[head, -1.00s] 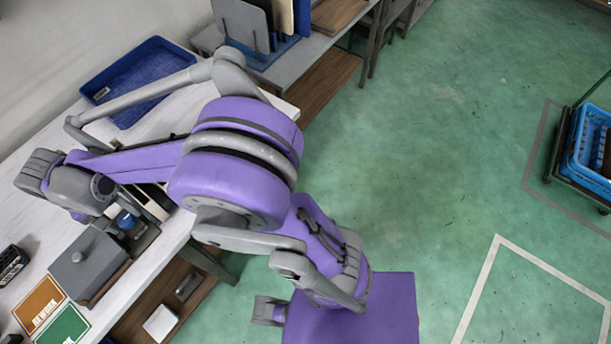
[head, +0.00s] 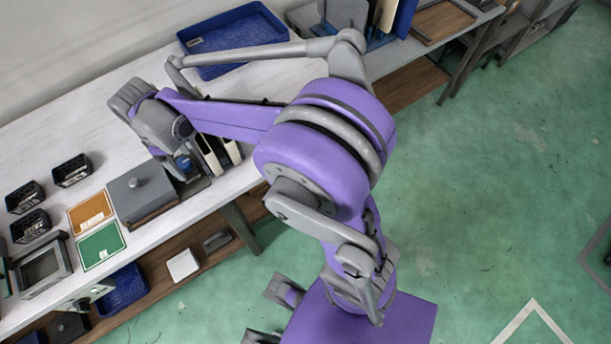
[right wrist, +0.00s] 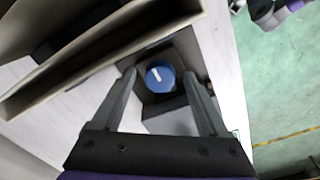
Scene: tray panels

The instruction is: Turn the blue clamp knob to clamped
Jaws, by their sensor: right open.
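The blue clamp knob (head: 183,162) is small in the head view, on a dark fixture (head: 196,187) near the bench's front edge. In the right wrist view the round knob (right wrist: 160,78) has a short white mark, slightly tilted from level. My right gripper (head: 181,154) is at the knob in the head view, its fingers mostly hidden by the hand. In the right wrist view the right gripper (right wrist: 160,74) is open, one finger on each side of the knob, with visible gaps. I cannot make out my left gripper.
A grey box with a small top knob (head: 128,204) stands just left of the fixture. Cream panels (right wrist: 100,50) stand close beside the right gripper. Orange (head: 91,212) and green (head: 101,244) cards and black baskets (head: 72,170) lie further left. A blue tray (head: 230,40) is behind.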

